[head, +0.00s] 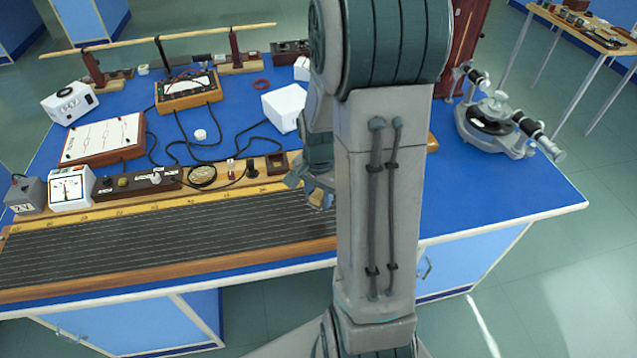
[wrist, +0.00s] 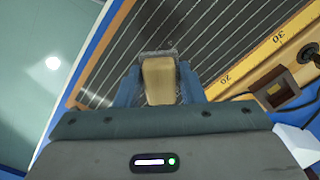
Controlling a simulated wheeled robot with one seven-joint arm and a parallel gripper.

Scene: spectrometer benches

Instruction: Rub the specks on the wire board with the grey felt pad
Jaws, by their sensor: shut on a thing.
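The wire board (head: 160,241) is a long dark panel with thin parallel wires, a wooden frame and a yellow scale, along the bench's front edge. It also fills the top of the wrist view (wrist: 215,35). My gripper (wrist: 158,78) is shut on the felt pad, a tan block (wrist: 159,84) with a grey felt edge (wrist: 157,54) at its far end. The pad is over the board's right end; I cannot tell whether it touches the wires. I cannot make out distinct specks; a pale patch shows at lower left of the board in the wrist view.
Behind the board stand a white meter (head: 72,188), a grey box (head: 26,195) and a dark switch strip (head: 138,183). Black cables cross the blue bench. A white block (head: 284,107) is near my arm. A round spectrometer (head: 494,122) stands right; the bench before it is clear.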

